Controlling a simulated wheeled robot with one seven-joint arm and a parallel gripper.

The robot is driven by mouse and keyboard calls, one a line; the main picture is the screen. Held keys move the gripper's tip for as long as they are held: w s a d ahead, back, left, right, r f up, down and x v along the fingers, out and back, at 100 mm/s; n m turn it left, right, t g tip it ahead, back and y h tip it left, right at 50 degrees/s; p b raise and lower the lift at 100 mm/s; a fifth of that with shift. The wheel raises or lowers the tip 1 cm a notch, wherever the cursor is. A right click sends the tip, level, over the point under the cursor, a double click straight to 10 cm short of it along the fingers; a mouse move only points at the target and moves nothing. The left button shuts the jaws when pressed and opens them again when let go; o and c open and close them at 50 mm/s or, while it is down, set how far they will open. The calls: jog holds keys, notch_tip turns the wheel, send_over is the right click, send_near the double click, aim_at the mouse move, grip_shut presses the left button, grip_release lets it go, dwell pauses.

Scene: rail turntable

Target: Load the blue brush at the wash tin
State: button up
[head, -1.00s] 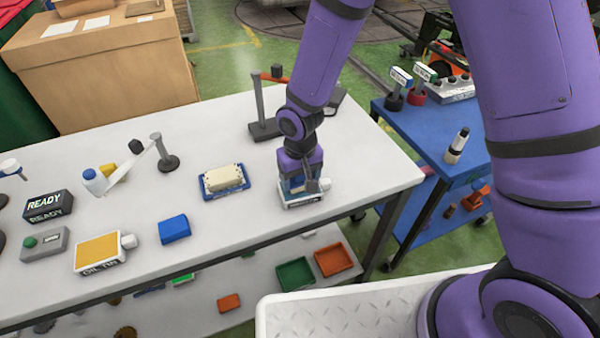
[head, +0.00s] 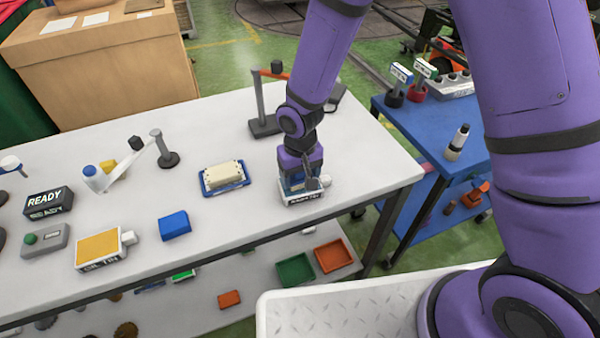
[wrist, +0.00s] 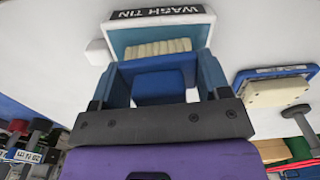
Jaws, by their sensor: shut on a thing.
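The wash tin (head: 303,199) stands near the right end of the white table. In the wrist view it is a white tin (wrist: 205,20) with a pale blue inside and a black WASH TIN label. My gripper (head: 299,185) points down right over it and hides much of its top. In the wrist view my gripper (wrist: 160,75) is shut on the blue brush (wrist: 160,87). The brush's cream bristles (wrist: 158,48) show over the tin's opening; I cannot tell how deep they reach.
A cream block on a blue tray (head: 240,184) lies left of the wash tin. Further left are a blue block (head: 174,225), a yellow-topped oil tin (head: 100,249) and a READY sign (head: 46,201). A post with an arm (head: 262,105) stands behind. A blue cart (head: 400,135) is at right.

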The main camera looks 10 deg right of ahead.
jog(key=shift+f, duration=0.4)
dwell(1.2)
jog(key=shift+r, duration=0.1)
jog(key=shift+r, duration=3.45)
